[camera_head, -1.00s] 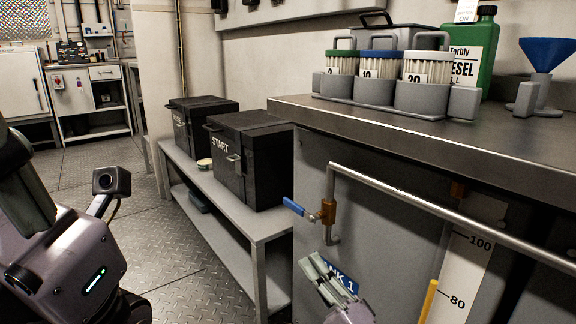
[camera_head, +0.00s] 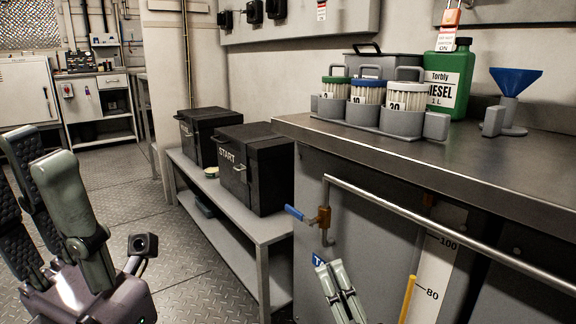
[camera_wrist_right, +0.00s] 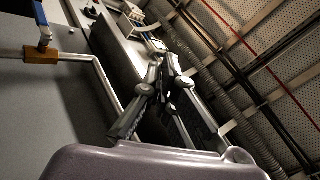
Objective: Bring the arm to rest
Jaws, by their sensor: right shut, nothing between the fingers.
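My right gripper (camera_head: 331,266) shows low in the head view, in front of the grey tank cabinet (camera_head: 375,240). Its two slim fingers lie close together, shut with nothing between them, and it partly covers a blue label. In the right wrist view the fingers (camera_wrist_right: 165,75) point away from the camera, beside the cabinet side. My left gripper (camera_head: 38,148) is large at the left edge of the head view, with its fingers raised and spread, dark ribbed pads showing, and nothing seen between them.
A pipe rail (camera_head: 430,228) and a blue-handled valve (camera_head: 322,217) stand close to my right gripper. Black boxes (camera_head: 268,178) sit on a low bench (camera_head: 250,232). The worktop (camera_head: 400,160) holds a filter rack, a green diesel can (camera_head: 450,85) and a blue funnel (camera_head: 515,80). Floor is clear mid-left.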

